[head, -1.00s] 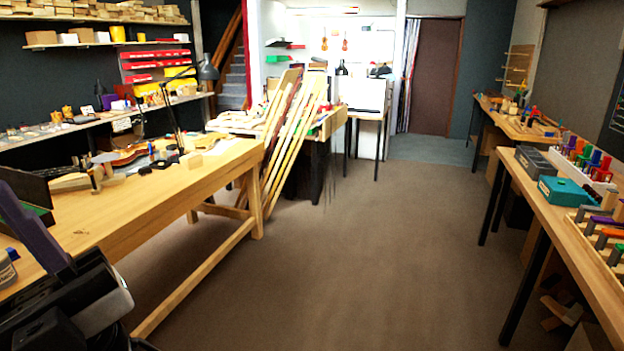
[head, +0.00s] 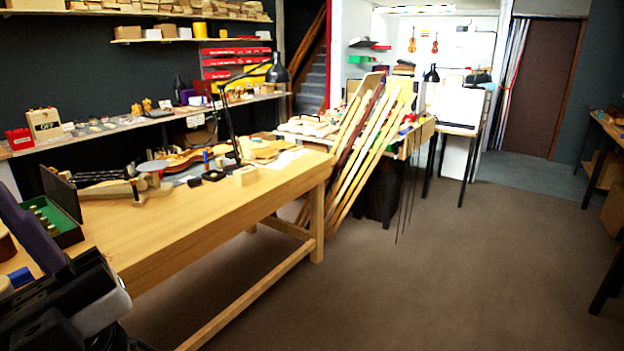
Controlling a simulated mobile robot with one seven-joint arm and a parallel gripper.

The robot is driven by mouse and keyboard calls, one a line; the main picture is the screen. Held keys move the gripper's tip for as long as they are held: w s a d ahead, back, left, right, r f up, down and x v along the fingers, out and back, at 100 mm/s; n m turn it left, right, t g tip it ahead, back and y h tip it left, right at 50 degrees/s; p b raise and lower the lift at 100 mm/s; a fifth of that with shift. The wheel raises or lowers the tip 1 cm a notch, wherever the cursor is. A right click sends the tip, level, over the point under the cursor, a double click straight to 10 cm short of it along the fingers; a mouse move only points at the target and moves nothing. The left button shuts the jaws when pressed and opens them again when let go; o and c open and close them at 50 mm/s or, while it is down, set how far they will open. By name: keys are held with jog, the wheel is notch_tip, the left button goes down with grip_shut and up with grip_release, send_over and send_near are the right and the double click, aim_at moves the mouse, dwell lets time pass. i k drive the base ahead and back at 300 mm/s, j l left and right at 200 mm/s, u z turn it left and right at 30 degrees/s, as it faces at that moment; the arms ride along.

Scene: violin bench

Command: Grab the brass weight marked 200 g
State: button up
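An open dark box with a green lining (head: 68,238) stands on the near left of the long wooden bench, its lid raised. Several small brass weights (head: 42,216) sit in it. They are too small for any marking to be read, so I cannot tell which is 200 g. Dark parts of my arm, with a long purple piece, fill the lower left corner in front of the box and hide part of the bench. I cannot make out the fingertips of my gripper or whether they are apart.
The wooden bench (head: 200,225) also carries a black desk lamp (head: 231,125), a violin body (head: 184,161) and a small wooden block (head: 245,176). Long wood strips (head: 362,150) lean at the bench's far end. The brown floor (head: 430,280) to the right is open.

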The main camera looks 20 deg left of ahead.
aim_at(53, 231)
jog(key=i+u, duration=0.3)
jog(key=i, duration=0.25)
jog(key=i+u, duration=0.25)
jog(key=i, duration=0.35)
jog(key=i+u, duration=0.1)
jog(key=i, duration=1.15)
jog(key=i+z, duration=0.25)
jog(key=z, duration=0.2)
jog(key=i+j+z, duration=0.1)
jog(key=i+z, duration=0.15)
jog(key=z, duration=6.9)
